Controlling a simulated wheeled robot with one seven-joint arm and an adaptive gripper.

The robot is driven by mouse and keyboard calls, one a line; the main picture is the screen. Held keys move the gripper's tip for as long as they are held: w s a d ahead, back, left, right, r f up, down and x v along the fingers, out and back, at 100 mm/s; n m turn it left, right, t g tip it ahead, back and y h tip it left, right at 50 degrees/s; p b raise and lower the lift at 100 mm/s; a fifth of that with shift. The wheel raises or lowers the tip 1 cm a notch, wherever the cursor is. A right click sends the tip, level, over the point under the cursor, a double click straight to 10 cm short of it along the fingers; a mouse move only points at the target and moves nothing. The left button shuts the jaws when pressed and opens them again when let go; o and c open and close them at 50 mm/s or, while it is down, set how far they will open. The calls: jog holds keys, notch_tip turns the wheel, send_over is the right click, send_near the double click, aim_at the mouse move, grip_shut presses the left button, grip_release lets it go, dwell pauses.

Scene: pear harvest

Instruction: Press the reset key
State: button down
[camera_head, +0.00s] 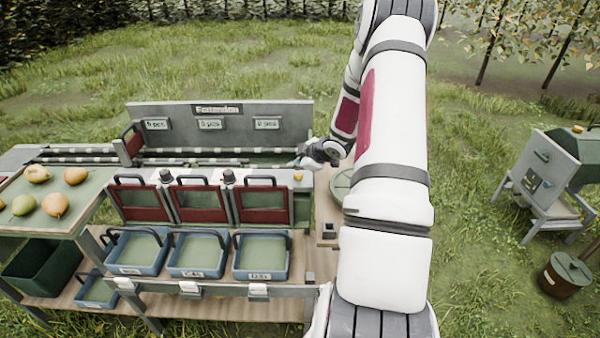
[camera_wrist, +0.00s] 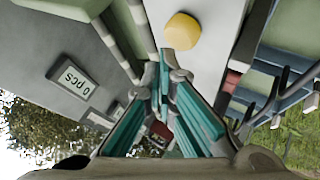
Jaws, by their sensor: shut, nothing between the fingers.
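A round yellow button (camera_wrist: 182,30) sits on a pale grey surface just beyond my fingertips in the wrist view. I take it for the reset key, but no lettering on it is readable. In the head view a small orange-yellow spot (camera_head: 298,176) at the right end of the sorting station looks like the same button. My gripper (camera_wrist: 170,75) is shut and empty, its teal-padded fingers together. In the head view my gripper (camera_head: 298,163) is just above and behind the button, partly hidden by my wrist. The fingertips look apart from the button.
The station's back panel (camera_head: 215,118) carries several counter displays. The left display (camera_head: 156,124) looks like "0 pcs". Red flaps (camera_head: 140,200) with black handles and blue trays (camera_head: 263,275) stand in front. Pears (camera_head: 55,204) lie on the left table. A grey machine (camera_head: 545,165) stands right on grass.

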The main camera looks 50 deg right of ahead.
aim_at(297, 174)
jog(key=shift+r, duration=0.2)
notch_tip(297, 174, up, 4)
jog(key=p, duration=0.4)
jog(key=shift+s+r, duration=0.1)
jog(key=shift+r, duration=0.35)
dwell(0.7)
